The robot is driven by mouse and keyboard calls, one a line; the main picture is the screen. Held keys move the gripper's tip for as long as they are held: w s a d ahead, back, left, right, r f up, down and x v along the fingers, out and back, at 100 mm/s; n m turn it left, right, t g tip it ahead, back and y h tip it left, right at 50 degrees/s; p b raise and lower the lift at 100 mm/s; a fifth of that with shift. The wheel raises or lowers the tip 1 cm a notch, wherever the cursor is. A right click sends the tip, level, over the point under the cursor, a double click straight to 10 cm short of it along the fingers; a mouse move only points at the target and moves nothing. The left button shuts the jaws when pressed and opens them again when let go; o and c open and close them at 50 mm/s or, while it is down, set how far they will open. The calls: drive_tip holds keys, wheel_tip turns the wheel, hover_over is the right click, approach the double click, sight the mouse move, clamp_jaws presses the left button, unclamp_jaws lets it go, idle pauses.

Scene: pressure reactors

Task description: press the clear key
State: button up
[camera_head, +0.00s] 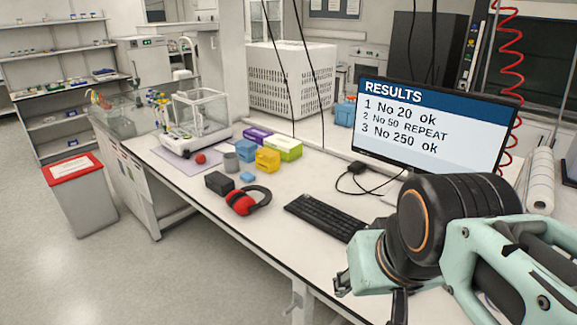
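No key marked clear can be made out in the head view. A black keyboard (325,217) lies on the white bench, in front of the monitor; its key labels are too small to read. The monitor (433,122) shows "RESULTS" with three lines: No 20 ok, No 50 REPEAT, No 250 ok. My gripper (368,291) is at the lower right, in front of the keyboard's right end in the picture. My arm hides part of the bench there. The fingers show only partly, so their opening is unclear.
Cables lie behind the keyboard. The floor at left is clear beside a red-lidded bin (77,190).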

clamp_jaws()
idle(1.3)
